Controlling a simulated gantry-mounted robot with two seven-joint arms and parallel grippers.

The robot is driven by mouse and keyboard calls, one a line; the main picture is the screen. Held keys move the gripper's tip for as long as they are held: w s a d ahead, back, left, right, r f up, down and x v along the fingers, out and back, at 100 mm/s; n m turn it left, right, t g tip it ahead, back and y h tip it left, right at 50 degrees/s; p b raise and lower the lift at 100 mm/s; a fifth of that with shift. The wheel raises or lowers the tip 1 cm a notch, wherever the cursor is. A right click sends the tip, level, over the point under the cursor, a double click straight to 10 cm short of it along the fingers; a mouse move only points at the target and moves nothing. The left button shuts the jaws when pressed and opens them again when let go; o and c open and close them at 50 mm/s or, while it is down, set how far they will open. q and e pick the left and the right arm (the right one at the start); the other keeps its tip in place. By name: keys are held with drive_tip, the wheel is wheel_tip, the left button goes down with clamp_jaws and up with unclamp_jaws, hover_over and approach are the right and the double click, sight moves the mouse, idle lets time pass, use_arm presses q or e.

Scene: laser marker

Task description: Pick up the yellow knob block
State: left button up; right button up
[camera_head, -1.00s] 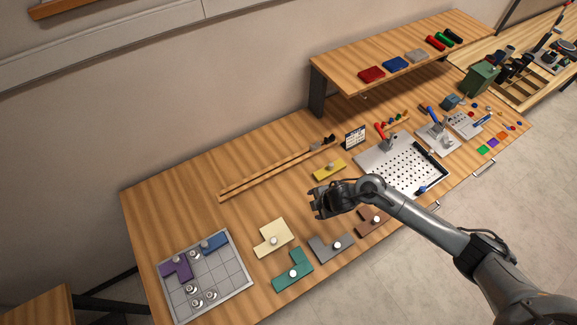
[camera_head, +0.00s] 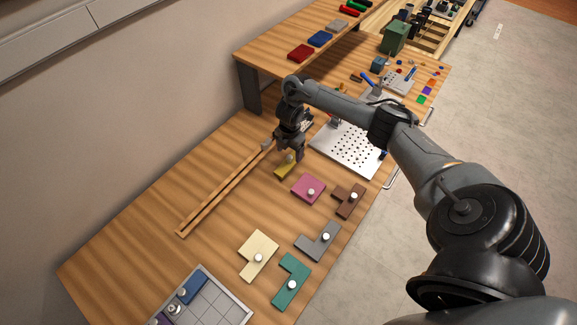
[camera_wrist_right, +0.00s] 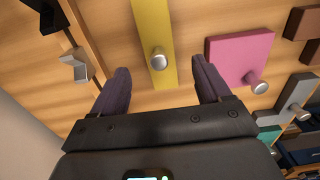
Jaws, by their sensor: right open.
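The yellow knob block (camera_head: 284,171) lies on the wooden table beside the wooden rail, a flat bar with a silver knob. In the right wrist view the yellow block (camera_wrist_right: 152,22) runs between my fingers' lines, its knob (camera_wrist_right: 158,60) centred just ahead of the fingertips. My right gripper (camera_head: 290,155) is open over the block and holds nothing; it also shows in the right wrist view (camera_wrist_right: 160,75). It partly hides the block's far end in the head view. My left gripper is not in view.
A pink knob block (camera_head: 308,189) lies just right of the yellow one. Brown (camera_head: 349,200), grey (camera_head: 318,241), cream (camera_head: 258,255) and teal (camera_head: 291,281) blocks lie nearer. A wooden rail (camera_head: 215,198) is on the left, a perforated plate (camera_head: 350,148) on the right.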

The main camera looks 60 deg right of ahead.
sight(290, 156)
drive_tip(key=shift+d+f, duration=0.1)
drive_tip(key=shift+f, duration=2.65)
drive_tip(key=c, duration=1.2)
